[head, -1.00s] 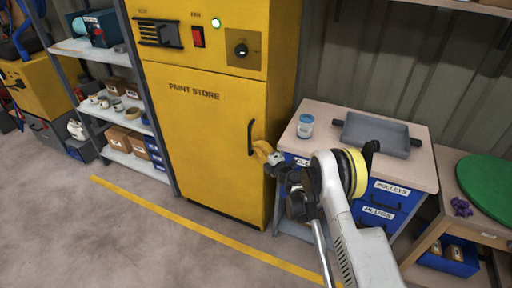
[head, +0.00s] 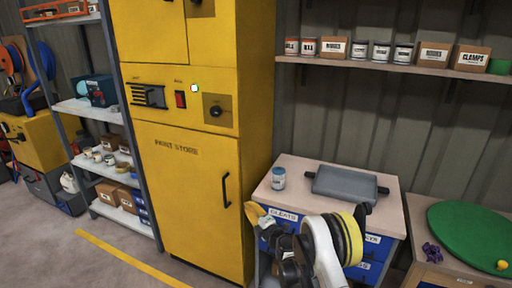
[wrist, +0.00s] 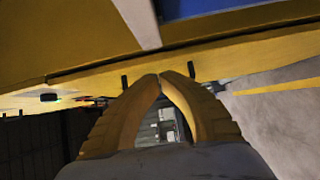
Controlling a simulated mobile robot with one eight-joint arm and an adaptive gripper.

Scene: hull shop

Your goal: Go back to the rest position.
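My gripper (head: 256,213) has yellow fingers and is raised in front of the blue drawer unit, just right of the paint store cabinet (head: 185,215). It is apart from the cabinet's black lower door handle (head: 225,190). In the wrist view, the fingertips of my gripper (wrist: 160,76) meet, with a narrow gap lower down between the fingers and nothing held there. The lower door looks closed. In the wrist view, the yellow cabinet front (wrist: 75,35) fills much of the upper left, and dark stubs show behind the fingers.
A drawer unit (head: 292,165) stands close right of the cabinet, with a jar (head: 278,178) and a grey tray (head: 345,183) on top. Further right is a bench with a green disc (head: 470,235). Shelving (head: 135,228) stands left. Floor is clear in front of the shelving.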

